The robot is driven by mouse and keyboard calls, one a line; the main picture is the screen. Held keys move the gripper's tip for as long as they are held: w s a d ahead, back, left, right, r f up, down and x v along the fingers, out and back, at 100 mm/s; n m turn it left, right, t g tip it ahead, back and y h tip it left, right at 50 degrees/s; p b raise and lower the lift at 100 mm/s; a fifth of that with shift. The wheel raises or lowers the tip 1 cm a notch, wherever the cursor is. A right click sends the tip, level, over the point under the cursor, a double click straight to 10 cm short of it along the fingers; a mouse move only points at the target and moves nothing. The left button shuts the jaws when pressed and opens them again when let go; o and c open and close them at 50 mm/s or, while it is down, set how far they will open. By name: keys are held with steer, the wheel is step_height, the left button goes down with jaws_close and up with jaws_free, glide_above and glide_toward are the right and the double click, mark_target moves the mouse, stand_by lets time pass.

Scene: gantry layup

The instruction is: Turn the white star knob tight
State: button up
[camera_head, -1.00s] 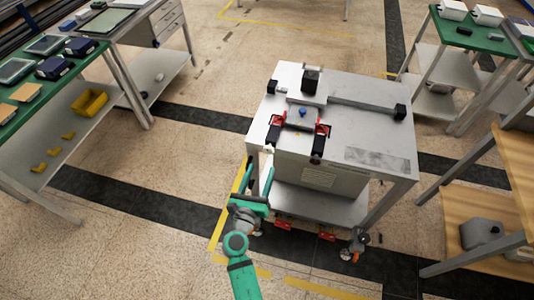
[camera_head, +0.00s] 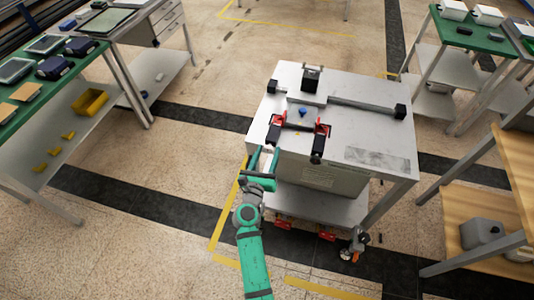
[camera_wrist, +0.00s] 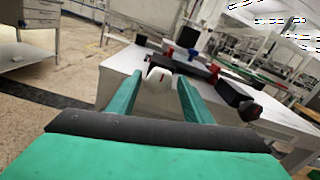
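The white star knob (camera_wrist: 158,75) is at the near left edge of the grey cart. In the wrist view it has a small red mark and appears between my two fingertips. In the head view it is a small pale spot (camera_head: 268,148), partly hidden by my fingers. My gripper (camera_head: 264,161) is at that edge of the cart, its green fingers pointing towards the knob. In the wrist view my gripper (camera_wrist: 160,82) is open, with gaps on both sides of the knob. I cannot tell whether the fingertips reach around it.
On the cart top (camera_head: 350,130) are a plate with a blue knob (camera_head: 303,112), red and black clamps (camera_head: 322,130), and a long bar (camera_head: 360,104) ending in black blocks. A green bench (camera_head: 40,90) stands left and a wooden shelf (camera_head: 480,205) right. Floor between is clear.

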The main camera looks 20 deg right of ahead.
steer(key=shift+w, duration=0.15)
steer(key=c, duration=0.8)
steer(key=shift+o, duration=0.3)
